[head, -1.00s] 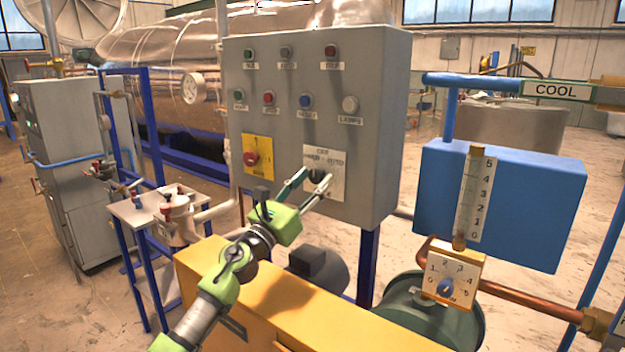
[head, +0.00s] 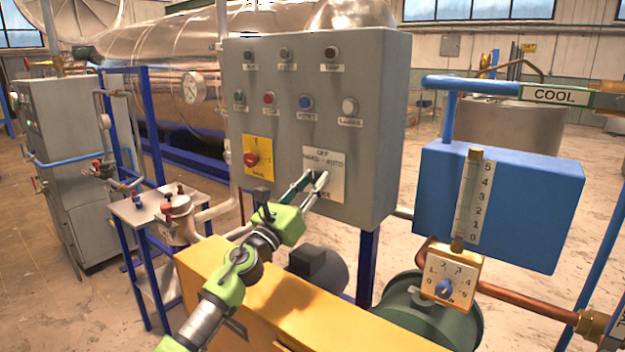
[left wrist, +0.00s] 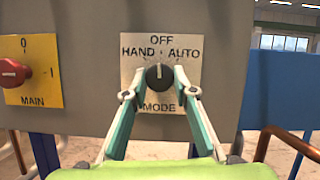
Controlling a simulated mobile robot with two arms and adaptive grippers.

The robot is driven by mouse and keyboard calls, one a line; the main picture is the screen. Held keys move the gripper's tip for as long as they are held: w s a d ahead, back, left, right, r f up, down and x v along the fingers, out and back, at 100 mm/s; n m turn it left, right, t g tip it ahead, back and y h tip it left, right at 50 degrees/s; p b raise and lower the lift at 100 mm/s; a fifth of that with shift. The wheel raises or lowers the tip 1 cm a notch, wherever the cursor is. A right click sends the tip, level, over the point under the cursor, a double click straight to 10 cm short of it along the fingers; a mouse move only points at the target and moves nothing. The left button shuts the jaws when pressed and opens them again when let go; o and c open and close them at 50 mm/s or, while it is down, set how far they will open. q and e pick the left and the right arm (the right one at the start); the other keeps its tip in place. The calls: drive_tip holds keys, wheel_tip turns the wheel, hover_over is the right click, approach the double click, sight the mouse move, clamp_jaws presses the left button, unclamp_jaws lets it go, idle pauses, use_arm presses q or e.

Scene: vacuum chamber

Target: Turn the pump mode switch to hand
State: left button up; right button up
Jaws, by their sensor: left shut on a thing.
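The pump mode switch is a round black knob (left wrist: 159,76) on a pale plate (left wrist: 189,55) lettered OFF at the top, HAND at left, AUTO at right and MODE below. Its light pointer line stands upright toward OFF in the left wrist view. The same plate (head: 336,167) is low on the grey control panel's front in the head view, where the fingers mostly hide the knob. My left gripper (head: 315,181) reaches up to the plate from below. In the left wrist view its fingers (left wrist: 160,82) are shut on the knob from both sides. My right gripper is not in view.
The red main switch (head: 251,159) on its yellow plate is left of the mode plate. Buttons and lamps fill the grey panel (head: 380,120) above. A yellow cabinet (head: 215,262) stands below, and a blue box (head: 545,200) with a gauge is at right.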

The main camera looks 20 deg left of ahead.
use_arm(q)
drive_tip(key=n+y+p, duration=0.1)
drive_tip(key=n, duration=0.1)
drive_tip(key=n+y+p, duration=0.1)
drive_tip(key=n+p, duration=0.1)
drive_tip(key=n+y+p, duration=0.2)
drive_tip(key=n, duration=0.1)
drive_tip(key=shift+d+r, duration=0.2)
drive_tip(key=shift+r, duration=0.1)
drive_tip(key=shift+s+f+n+y+p, duration=0.15)
drive_tip(key=shift+n+y+p, duration=0.65)
drive_tip(key=shift+n+p, duration=1)
drive_tip(key=shift+n, duration=0.3)
drive_tip(key=o, duration=1.1)
drive_tip(key=shift+f, duration=0.1)
drive_tip(key=v, duration=1.1)
drive_tip(key=shift+s, duration=0.45)
